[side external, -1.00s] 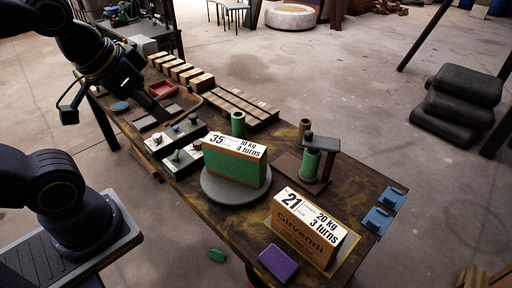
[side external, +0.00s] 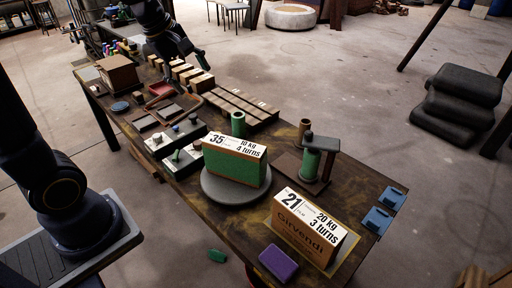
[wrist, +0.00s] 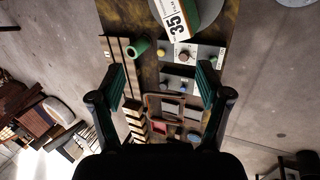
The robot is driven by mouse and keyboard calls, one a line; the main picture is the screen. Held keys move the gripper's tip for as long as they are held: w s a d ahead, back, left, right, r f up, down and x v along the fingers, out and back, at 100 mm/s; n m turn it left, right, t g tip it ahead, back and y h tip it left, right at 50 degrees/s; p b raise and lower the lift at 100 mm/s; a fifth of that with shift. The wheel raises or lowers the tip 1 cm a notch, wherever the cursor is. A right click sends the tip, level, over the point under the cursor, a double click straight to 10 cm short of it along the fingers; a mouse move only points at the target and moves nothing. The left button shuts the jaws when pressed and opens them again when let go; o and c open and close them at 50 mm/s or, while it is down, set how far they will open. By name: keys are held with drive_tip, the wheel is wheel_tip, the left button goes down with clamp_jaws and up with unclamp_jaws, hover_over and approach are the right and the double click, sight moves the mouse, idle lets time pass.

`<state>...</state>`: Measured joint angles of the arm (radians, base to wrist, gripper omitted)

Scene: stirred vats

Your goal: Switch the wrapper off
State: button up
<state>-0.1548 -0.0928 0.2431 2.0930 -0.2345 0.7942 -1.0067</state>
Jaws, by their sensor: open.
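The wrapper is not labelled in view. A grey round turntable (side external: 222,192) bears a green-sided box (side external: 233,168) marked 35, and a post with a green roll (side external: 311,160) stands to its right. Two small control boxes with knobs, a rear one (side external: 181,132) and a front one (side external: 183,158), sit left of the turntable. Their knob positions are too small to read. In the wrist view the knobs (wrist: 184,56) show beyond my fingers. My gripper (wrist: 161,78) is open and empty, above the far part of the table, apart from the control boxes.
A box marked 21 (side external: 309,230) stands at the table's near end, with a purple block (side external: 278,263) beside it. Several wooden blocks (side external: 190,76), slatted boards (side external: 236,105), a green tube (side external: 238,124) and shallow trays (side external: 160,113) crowd the far half. Blue pieces (side external: 378,220) lie at the right edge.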

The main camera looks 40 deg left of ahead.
drive_tip(key=shift+o, duration=0.8)
drive_tip(key=w+a+f+n+g, duration=0.1)
drive_tip(key=a+f+n, duration=0.3)
drive_tip(key=a+f, duration=0.4)
drive_tip(key=shift+w+a+n+g, duration=0.35)
drive_tip(key=shift+a+n+g, duration=0.05)
drive_tip(key=shift+g, duration=0.1)
drive_tip(key=n+g, duration=0.2)
drive_tip(key=g, duration=0.1)
hover_over(175, 154)
wheel_tip(175, 154, down, 11)
wheel_tip(175, 154, down, 16)
drive_tip(key=shift+r, duration=0.1)
drive_tip(key=shift+c, duration=0.3)
drive_tip(key=c, duration=1)
drive_tip(key=shift+c, duration=0.2)
